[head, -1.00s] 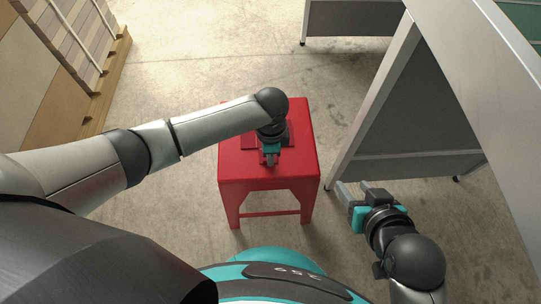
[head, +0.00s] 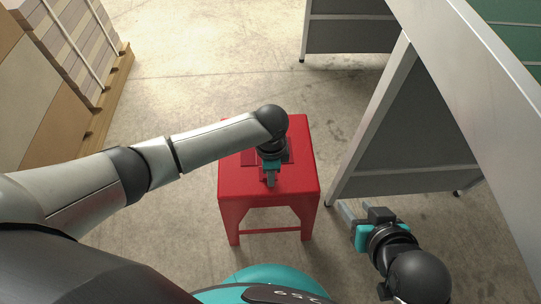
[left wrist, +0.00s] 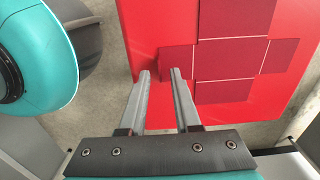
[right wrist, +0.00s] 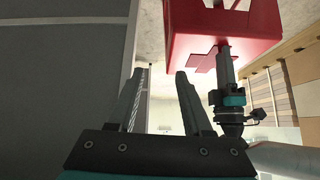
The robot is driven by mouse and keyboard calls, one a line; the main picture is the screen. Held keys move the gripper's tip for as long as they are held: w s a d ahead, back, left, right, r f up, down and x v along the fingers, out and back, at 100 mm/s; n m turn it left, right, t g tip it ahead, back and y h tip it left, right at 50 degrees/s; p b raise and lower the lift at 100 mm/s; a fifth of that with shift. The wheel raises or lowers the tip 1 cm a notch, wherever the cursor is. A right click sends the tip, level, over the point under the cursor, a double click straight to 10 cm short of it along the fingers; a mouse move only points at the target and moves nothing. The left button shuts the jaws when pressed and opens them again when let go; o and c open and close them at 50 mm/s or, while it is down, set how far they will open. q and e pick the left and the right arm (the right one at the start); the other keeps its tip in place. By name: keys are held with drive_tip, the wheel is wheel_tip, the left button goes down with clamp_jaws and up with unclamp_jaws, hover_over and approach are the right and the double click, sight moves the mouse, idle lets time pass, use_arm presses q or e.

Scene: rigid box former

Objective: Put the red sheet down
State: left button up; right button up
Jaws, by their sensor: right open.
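The red sheet (left wrist: 225,60) is a dark red, cross-shaped flat blank. In the left wrist view it lies on the brighter red stool (left wrist: 140,20). In the head view, part of the sheet (head: 250,157) shows beside my left gripper (head: 270,182), which hides the rest. In the left wrist view, the fingers of my left gripper (left wrist: 159,74) are apart, with nothing visibly clamped between them, close to the sheet's near-left flap. My right gripper (head: 347,211) is open and empty, to the right of the stool; its spread fingers show in the right wrist view (right wrist: 162,73).
A grey panelled bench (head: 400,130) with metal legs stands close on the right, near my right gripper. Stacked boards (head: 60,60) on a wooden pallet stand at the left. Concrete floor (head: 190,70) is open behind the stool.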

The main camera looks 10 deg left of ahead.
use_arm(q)
wheel_tip(320, 180, up, 4)
drive_tip(key=shift+f+p, duration=0.1)
drive_tip(key=shift+p, duration=1.05)
use_arm(e)
drive_tip(key=s+d+g+h, duration=0.2)
drive_tip(key=s+d+g, duration=0.1)
drive_tip(key=d, duration=0.1)
use_arm(q)
wheel_tip(320, 180, up, 8)
drive_tip(key=p, duration=0.4)
use_arm(e)
wheel_tip(320, 180, down, 9)
drive_tip(key=s+g, duration=0.2)
drive_tip(key=shift+r, duration=0.15)
use_arm(q)
drive_tip(key=s+d+f+n+t+h, duration=0.2)
drive_tip(key=s+d+f+n+h, duration=0.15)
drive_tip(key=s+f+n, duration=0.2)
drive_tip(key=s+a+f+n+t+y, duration=0.1)
drive_tip(key=s+a+f+n+y, duration=0.2)
drive_tip(key=s+a+n, duration=0.4)
drive_tip(key=s+a, duration=0.2)
drive_tip(key=a, duration=0.1)
drive_tip(key=shift+a+f, duration=0.2)
drive_tip(key=shift+a, duration=0.2)
use_arm(e)
drive_tip(key=shift+w+d+m, duration=0.1)
drive_tip(key=shift+m, duration=0.2)
